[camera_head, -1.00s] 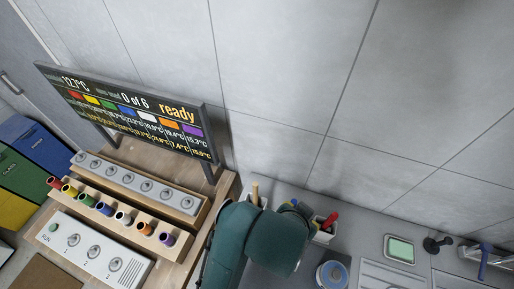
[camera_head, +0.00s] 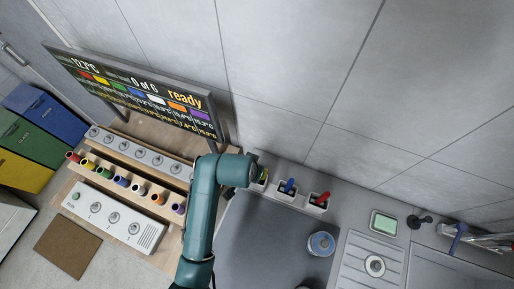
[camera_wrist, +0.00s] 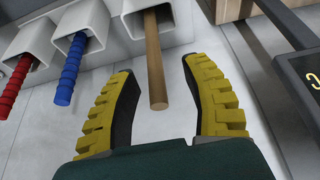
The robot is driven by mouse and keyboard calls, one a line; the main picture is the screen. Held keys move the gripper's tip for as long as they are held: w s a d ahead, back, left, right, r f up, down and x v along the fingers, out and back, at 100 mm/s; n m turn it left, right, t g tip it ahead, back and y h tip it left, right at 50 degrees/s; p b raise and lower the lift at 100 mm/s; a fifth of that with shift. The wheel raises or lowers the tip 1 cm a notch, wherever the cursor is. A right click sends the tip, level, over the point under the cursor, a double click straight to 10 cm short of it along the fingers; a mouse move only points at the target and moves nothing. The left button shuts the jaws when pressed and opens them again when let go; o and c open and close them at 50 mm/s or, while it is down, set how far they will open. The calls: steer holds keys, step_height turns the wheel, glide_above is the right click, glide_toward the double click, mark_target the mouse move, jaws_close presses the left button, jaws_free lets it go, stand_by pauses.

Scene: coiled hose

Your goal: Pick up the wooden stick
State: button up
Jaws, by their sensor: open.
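The wooden stick (camera_wrist: 155,62) is a plain brown rod that sticks out of a white square holder (camera_wrist: 132,18) in the wrist view. Its round end points toward my gripper (camera_wrist: 162,72). The two yellow ridged fingers are spread on either side of the stick, with a gap on both sides. The stick's other end is hidden inside the holder. In the head view my gripper (camera_head: 262,174) is at the leftmost white holder by the wall, and I cannot make out the stick there.
Next to it, white holders contain a blue ridged handle (camera_head: 290,186) and a red ridged handle (camera_head: 322,198). A display board (camera_head: 140,90) and a wooden rack with several coloured cylinders (camera_head: 122,182) stand to the left.

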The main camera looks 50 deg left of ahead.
steer(key=w+f, duration=0.1)
steer(key=f, duration=0.1)
steer(key=w+f, duration=0.1)
steer(key=shift+w+a+f, duration=0.3)
steer(key=shift+a+f, duration=0.05)
steer(key=shift+f, duration=0.05)
jaws_close()
